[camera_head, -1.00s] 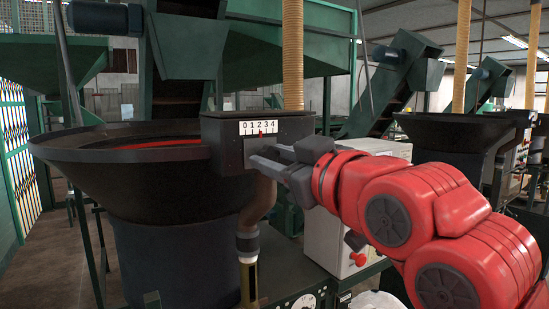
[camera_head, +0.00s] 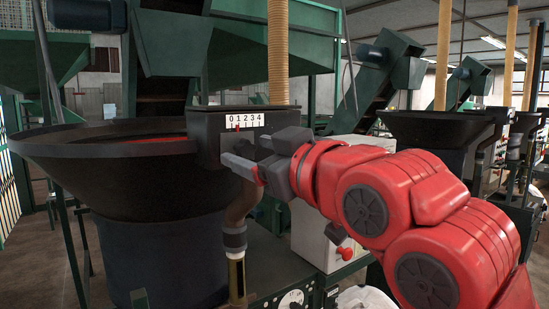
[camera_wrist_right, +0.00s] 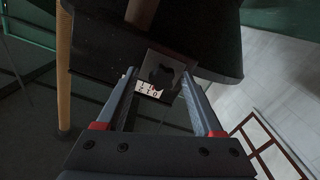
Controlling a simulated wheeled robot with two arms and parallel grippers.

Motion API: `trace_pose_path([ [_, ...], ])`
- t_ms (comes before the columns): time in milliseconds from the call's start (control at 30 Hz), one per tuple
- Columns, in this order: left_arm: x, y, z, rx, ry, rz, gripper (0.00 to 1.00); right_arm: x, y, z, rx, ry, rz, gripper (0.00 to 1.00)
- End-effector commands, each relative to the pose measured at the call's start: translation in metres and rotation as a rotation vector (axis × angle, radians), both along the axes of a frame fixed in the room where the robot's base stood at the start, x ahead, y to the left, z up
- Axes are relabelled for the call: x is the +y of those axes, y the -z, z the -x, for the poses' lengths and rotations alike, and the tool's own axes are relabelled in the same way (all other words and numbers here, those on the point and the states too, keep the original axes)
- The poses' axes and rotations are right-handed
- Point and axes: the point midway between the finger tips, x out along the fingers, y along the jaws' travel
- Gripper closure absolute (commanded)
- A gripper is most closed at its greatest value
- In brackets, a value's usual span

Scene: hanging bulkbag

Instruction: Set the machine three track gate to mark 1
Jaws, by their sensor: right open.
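The gate box (camera_head: 210,133) of the machine is a dark box on the rim of the big black hopper. Its white scale (camera_head: 245,120) reads 0 to 4, and a small red pointer (camera_head: 238,125) stands at about the 1. My right gripper (camera_head: 247,152) is open in front of the box, just below the scale, and partly covers the box front. In the right wrist view, the open fingers (camera_wrist_right: 158,76) stand either side of a dark part of the gate, with the scale (camera_wrist_right: 149,90) showing between them. Contact cannot be told. My left gripper is not in view.
The black hopper (camera_head: 80,165) fills the left, close to the gate box. A tan hose (camera_head: 278,50) comes down behind the box, and a brown pipe (camera_head: 241,205) runs below it. A white cabinet with a red knob (camera_head: 345,253) stands below my right arm.

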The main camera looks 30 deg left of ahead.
Motion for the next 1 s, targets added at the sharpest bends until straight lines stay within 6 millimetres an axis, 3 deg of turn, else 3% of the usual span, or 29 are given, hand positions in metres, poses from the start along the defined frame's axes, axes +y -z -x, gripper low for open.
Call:
trace_pose_path([
  [167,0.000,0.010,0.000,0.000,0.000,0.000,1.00,-0.023,0.003,0.009,-0.002,0.003,-0.001,0.32],
  [400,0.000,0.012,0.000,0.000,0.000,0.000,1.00,-0.084,-0.001,0.033,-0.006,0.004,-0.004,0.32],
  [600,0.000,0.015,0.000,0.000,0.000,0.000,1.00,-0.116,0.000,0.045,-0.003,0.007,0.000,0.32],
  [1000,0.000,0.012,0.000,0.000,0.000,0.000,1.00,-0.156,0.000,0.063,-0.001,0.003,0.000,0.32],
])
